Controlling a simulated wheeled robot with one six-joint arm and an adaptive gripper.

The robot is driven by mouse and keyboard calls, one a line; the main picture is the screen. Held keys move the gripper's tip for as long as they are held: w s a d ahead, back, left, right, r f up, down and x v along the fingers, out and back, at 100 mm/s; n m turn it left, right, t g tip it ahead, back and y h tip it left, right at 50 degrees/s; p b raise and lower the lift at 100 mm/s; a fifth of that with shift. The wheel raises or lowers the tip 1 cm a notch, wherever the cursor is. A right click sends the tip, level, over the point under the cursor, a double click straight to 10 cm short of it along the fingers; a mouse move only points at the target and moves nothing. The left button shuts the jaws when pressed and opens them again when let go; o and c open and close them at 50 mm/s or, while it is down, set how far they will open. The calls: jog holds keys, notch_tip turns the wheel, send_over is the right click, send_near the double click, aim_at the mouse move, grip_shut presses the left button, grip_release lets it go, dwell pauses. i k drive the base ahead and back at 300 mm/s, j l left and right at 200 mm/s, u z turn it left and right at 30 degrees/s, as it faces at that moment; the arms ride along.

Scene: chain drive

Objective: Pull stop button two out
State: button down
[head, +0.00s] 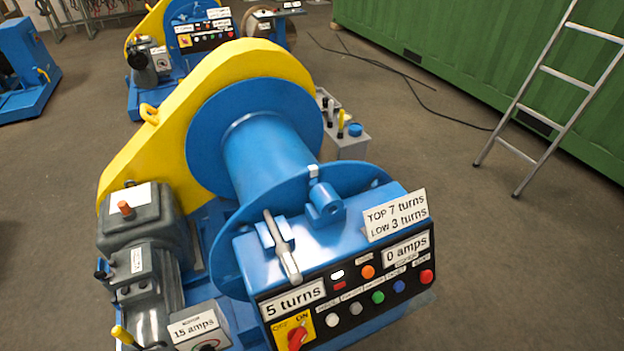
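A black control panel (352,297) is on the front of the near blue winch. A red round button (427,276) sits at its right end, under a small white label that I cannot read surely. An orange round button (368,272) sits higher on the panel. I cannot tell which one is stop button two, or whether either is pushed in or out. White, grey, green and blue buttons form a row below. A red rotary switch (297,338) on a yellow plate is at lower left. My gripper is not in view.
The winch has a blue drum (268,150) and yellow chain guard (225,75). A grey motor (140,225) is at left, a lever box (345,140) behind. A second winch (195,40) stands farther back. A ladder (550,95) leans on a green container (480,60).

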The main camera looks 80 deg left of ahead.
aim_at(426, 276)
jog(key=i+l+u, duration=0.2)
jog(key=u, duration=0.25)
jog(key=i+l+u, duration=0.15)
jog(key=u, duration=1.85)
jog(key=k, duration=0.05)
